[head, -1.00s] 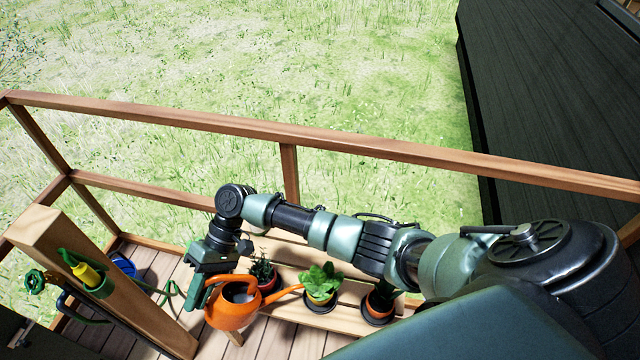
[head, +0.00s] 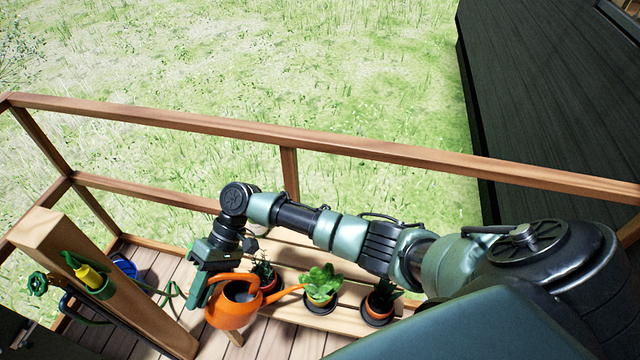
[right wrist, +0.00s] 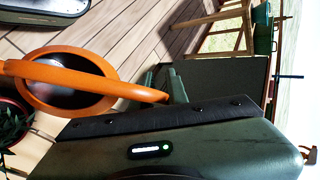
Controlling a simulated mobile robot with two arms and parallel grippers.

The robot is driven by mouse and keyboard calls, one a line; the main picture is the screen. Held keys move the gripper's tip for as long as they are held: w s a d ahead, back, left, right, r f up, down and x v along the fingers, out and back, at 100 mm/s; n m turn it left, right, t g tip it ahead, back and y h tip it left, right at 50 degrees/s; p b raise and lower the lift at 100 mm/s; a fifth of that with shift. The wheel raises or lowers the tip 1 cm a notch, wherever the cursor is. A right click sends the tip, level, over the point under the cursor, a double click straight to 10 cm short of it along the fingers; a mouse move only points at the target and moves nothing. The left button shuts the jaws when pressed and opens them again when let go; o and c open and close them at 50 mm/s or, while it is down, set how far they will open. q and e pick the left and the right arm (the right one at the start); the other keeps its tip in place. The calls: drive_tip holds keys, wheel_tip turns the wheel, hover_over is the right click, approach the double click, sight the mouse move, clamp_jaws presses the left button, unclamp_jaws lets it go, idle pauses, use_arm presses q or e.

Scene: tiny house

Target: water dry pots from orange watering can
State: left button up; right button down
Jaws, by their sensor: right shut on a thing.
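The orange watering can (head: 230,314) is held by my right gripper (head: 204,287), which is shut on its handle. In the right wrist view the can's orange handle (right wrist: 85,80) runs to the gripper (right wrist: 172,90), over a dark opening. The can's spout points right, with its tip at the middle pot. Three potted plants stand on a wooden bench: a left pot (head: 268,284) partly behind the spout, a middle yellow-rimmed pot with a leafy plant (head: 320,284), and a right pot (head: 380,300). I cannot tell whether water flows or which soil is dry. My left gripper is out of view.
A wooden post (head: 95,275) with a green tap and a green holder with a yellow item stands at left. A wooden railing (head: 400,153) runs behind the bench (head: 345,322). A blue object (head: 125,267) lies on the deck beyond the post. A dark wall rises at right.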

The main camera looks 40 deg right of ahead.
drive_tip(key=shift+r, duration=0.4)
drive_tip(key=shift+h, duration=0.4)
drive_tip(key=f+b, duration=0.1)
drive_tip(key=f, duration=0.1)
drive_tip(key=a+f+b, duration=0.1)
drive_tip(key=f, duration=0.1)
drive_tip(key=a+f+b, duration=0.1)
drive_tip(key=b, duration=0.1)
drive_tip(key=shift+w+f, duration=0.35)
drive_tip(key=shift+f, duration=0.05)
drive_tip(key=a+h+b, duration=0.1)
drive_tip(key=w+a+f+m+h+b, duration=0.1)
drive_tip(key=a, duration=0.1)
drive_tip(key=w+a+f+g+h, duration=0.1)
drive_tip(key=shift+a+f+m+b, duration=0.15)
drive_tip(key=shift+a+m+b, duration=0.15)
drive_tip(key=shift+m+b, duration=0.1)
